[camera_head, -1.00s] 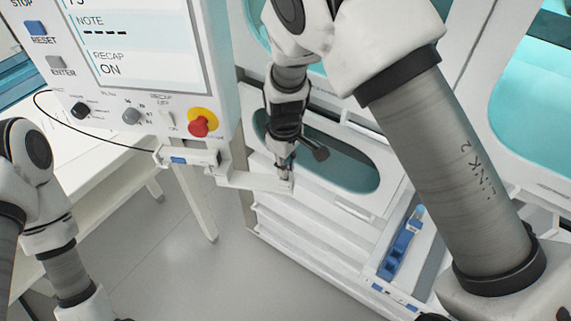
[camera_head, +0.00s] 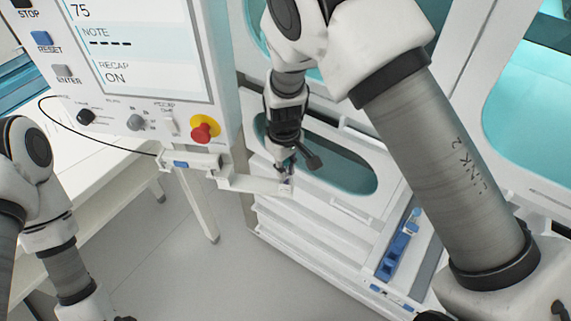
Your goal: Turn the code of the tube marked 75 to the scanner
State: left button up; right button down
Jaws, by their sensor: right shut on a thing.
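My right gripper (camera_head: 286,174) is shut at the end of the white bracket (camera_head: 248,183) below the control panel. The tube in it is mostly hidden by the fingers; only a small pale bit shows at the tips, and I cannot read its mark or see its code. The panel screen (camera_head: 150,45) shows 75 at the top, a dashed NOTE line and RECAP ON. A small white unit with a blue part (camera_head: 180,164), possibly the scanner, sits under the panel, left of the gripper. My left arm shows at the left edge; its gripper is out of view.
A red knob on a yellow base (camera_head: 203,131) sticks out of the panel near the bracket. A white cabinet with teal windows (camera_head: 345,165) stands close behind the gripper. A blue rack (camera_head: 398,250) lies on the right. A white table (camera_head: 110,165) stands at the left; floor is open between.

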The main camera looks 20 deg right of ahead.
dwell(0.3)
jog(key=shift+r+m+p, duration=0.1)
jog(key=shift+m+p, duration=0.4)
jog(key=shift+m, duration=1.1)
jog(key=shift+m+p, duration=0.55)
jog(key=shift+m, duration=0.85)
